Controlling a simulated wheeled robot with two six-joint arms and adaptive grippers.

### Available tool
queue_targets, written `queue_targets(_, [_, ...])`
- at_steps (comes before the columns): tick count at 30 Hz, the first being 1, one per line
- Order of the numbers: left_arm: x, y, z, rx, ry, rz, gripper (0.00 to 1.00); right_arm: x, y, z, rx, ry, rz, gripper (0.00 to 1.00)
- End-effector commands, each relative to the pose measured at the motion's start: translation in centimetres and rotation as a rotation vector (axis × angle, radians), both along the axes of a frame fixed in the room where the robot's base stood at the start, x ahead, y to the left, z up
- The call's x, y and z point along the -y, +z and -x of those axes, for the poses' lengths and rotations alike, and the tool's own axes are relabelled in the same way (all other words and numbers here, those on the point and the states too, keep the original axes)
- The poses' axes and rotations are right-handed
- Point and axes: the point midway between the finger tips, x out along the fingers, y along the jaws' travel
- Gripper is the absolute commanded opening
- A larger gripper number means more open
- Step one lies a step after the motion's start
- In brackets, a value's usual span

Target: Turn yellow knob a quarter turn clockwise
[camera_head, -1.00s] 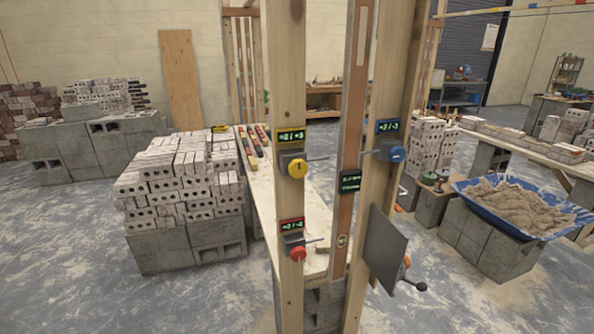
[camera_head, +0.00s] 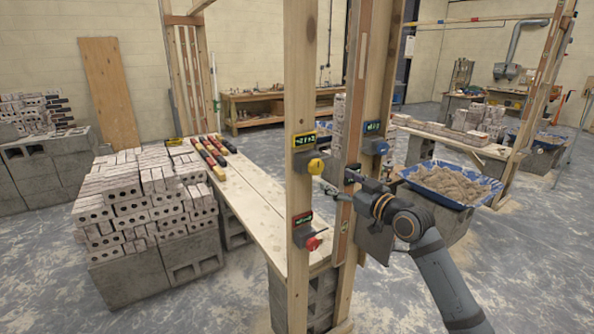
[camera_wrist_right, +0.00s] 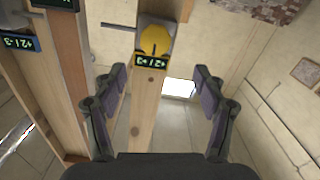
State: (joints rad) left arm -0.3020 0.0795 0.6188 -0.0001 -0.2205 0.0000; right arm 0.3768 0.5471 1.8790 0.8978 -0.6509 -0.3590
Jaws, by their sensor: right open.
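The yellow knob (camera_head: 316,166) sits on a grey box with a small yellow-framed display, on the front wooden post (camera_head: 300,90). In the right wrist view the yellow knob (camera_wrist_right: 154,38) shows round and face-on, its display (camera_wrist_right: 152,62) below it. My right gripper (camera_head: 337,182) is open and empty, just right of and slightly below the knob in the head view. In the wrist view its two purple-padded fingers (camera_wrist_right: 160,80) are spread wide, with the knob beyond the fingertips, not between them. My left gripper is out of view.
A red knob (camera_head: 314,243) is lower on the same post. A blue knob (camera_head: 380,146) is on the post behind, right of it. A plank bench (camera_head: 255,200), stacked bricks (camera_head: 150,195) and a blue tray of sand (camera_head: 450,187) stand around.

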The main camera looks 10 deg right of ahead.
Motion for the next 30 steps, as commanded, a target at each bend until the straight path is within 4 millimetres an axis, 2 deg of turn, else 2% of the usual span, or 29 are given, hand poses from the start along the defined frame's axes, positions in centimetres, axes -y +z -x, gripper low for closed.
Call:
queue_targets(5, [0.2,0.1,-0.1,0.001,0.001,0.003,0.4,-0.2,0.4,-0.1,0.005,0.004,0.0,0.71])
queue_targets(8, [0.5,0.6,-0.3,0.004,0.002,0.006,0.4,-0.5,0.6,-1.1,0.004,0.002,-0.005,0.71])
queue_targets(15, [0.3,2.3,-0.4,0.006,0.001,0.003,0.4,-2.3,0.7,-5.9,0.002,0.004,-0.006,0.71])
queue_targets(21, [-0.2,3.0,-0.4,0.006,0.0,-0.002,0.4,-3.3,0.5,-8.9,0.003,0.003,-0.001,0.71])
queue_targets(30, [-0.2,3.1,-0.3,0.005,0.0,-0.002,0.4,-3.7,0.2,-9.8,0.003,0.002,0.001,0.71])
